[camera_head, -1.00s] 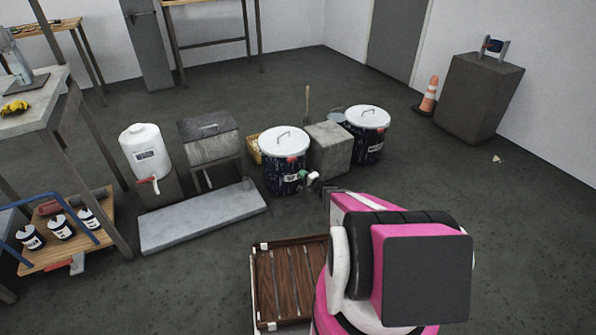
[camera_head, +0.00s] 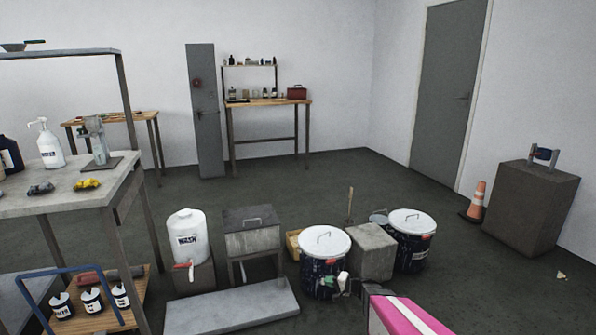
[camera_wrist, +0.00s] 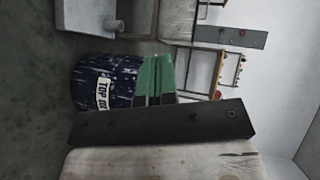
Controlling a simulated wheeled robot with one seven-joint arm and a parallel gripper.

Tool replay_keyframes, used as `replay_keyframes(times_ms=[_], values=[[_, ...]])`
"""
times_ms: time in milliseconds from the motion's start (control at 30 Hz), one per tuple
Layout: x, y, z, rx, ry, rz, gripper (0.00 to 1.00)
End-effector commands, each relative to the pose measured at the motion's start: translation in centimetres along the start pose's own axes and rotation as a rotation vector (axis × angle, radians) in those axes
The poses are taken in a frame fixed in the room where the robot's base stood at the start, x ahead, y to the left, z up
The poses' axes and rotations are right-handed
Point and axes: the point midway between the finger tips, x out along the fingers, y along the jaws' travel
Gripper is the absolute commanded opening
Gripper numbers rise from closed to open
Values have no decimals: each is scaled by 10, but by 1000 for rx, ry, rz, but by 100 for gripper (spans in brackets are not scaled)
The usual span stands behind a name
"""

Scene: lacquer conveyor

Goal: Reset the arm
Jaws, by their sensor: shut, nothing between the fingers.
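My gripper (camera_wrist: 155,78) shows in the wrist view as two green fingers pressed together, with nothing between them. In the head view, the gripper (camera_head: 343,282) shows small in front of the right side of a dark, paint-spattered drum with a white lid (camera_head: 325,242). The drum's label (camera_wrist: 104,92) shows in the wrist view, partly readable as "TOP". I cannot tell whether the fingers touch the drum. My pink arm enters at the bottom edge of the head view, mostly cut off.
A concrete block (camera_head: 374,252) and a second lidded drum (camera_head: 414,245) stand right of the first drum. A white wash container (camera_head: 187,237) and a low grey slab (camera_head: 232,309) are to the left. A workbench (camera_head: 75,200) stands far left. Floor is open behind.

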Motion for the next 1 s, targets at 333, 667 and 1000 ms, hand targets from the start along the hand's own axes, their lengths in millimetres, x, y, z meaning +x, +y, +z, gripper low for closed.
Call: replay_keyframes(times_ms=[333,667,1000], values=[[-47,-65,91,-161,-333,409,0],[-132,-102,135,-309,-460,902,0],[-191,-127,140,-399,-433,1213,0]])
